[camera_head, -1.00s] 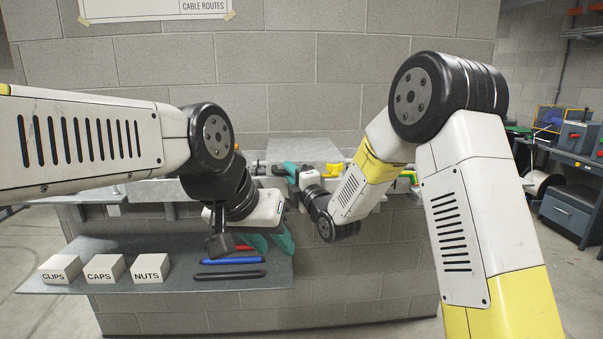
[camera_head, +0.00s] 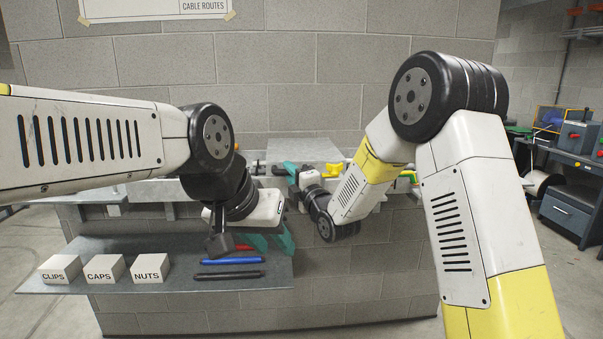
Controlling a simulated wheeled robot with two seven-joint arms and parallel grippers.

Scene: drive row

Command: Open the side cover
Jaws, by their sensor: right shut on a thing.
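My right gripper (camera_head: 287,170) reaches in from the right to the ledge against the block wall. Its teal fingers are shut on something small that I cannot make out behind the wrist. A flat grey panel (camera_head: 304,149) stands just behind it; I cannot tell whether this is the side cover. My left gripper (camera_head: 269,243) is lower, in front of the wall at the right end of the shelf. Its teal fingers point down, stand apart and look empty.
A grey shelf (camera_head: 140,245) at lower left holds white boxes marked CLIPS (camera_head: 60,269), CAPS (camera_head: 104,269) and NUTS (camera_head: 151,268), plus a red, a blue (camera_head: 232,261) and a black bar. A yellow part (camera_head: 335,170) sits right of my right gripper.

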